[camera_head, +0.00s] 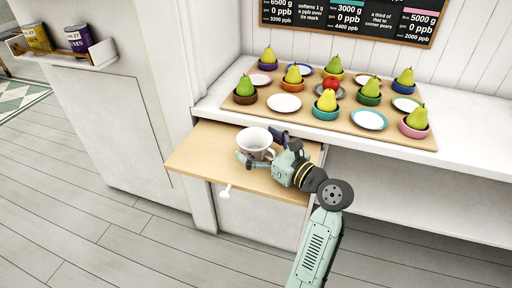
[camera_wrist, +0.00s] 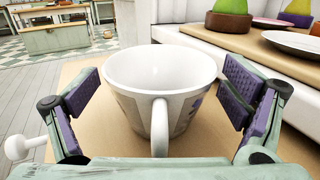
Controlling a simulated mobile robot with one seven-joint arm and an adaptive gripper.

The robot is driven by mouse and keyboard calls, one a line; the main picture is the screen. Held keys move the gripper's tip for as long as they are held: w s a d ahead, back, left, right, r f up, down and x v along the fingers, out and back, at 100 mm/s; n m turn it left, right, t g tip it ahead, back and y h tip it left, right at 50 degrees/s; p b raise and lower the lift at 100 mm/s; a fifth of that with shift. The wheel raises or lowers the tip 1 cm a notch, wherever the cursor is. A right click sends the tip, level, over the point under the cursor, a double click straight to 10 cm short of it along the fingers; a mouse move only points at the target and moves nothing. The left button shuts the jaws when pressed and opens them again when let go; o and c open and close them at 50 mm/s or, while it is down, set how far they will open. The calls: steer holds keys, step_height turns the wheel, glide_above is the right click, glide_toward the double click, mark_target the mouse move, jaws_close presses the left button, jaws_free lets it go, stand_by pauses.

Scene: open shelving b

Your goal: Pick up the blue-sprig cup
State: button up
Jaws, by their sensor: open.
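The cup (camera_head: 255,143) is white and stands upright on a pulled-out wooden board (camera_head: 205,151). In the wrist view the cup (camera_wrist: 150,75) sits between the open fingers, its handle pointing at my wrist. A patch of bluish marking shows on its right side, and the far side is hidden. My gripper (camera_head: 264,147) is low over the board, with a finger on each side of the cup. In the wrist view my gripper (camera_wrist: 160,95) shows purple pads, with a gap between each pad and the cup.
A white counter (camera_head: 460,152) behind the board carries a wooden tray (camera_head: 252,113) with several pears in small bowls and several plates. A white knob (camera_head: 225,191) sticks out below the board's front edge. A wall shelf with two cans (camera_head: 78,40) is at far left.

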steer(key=shift+w+a, duration=0.2)
steer(key=shift+c, duration=0.5)
steer(key=c, duration=1.2)
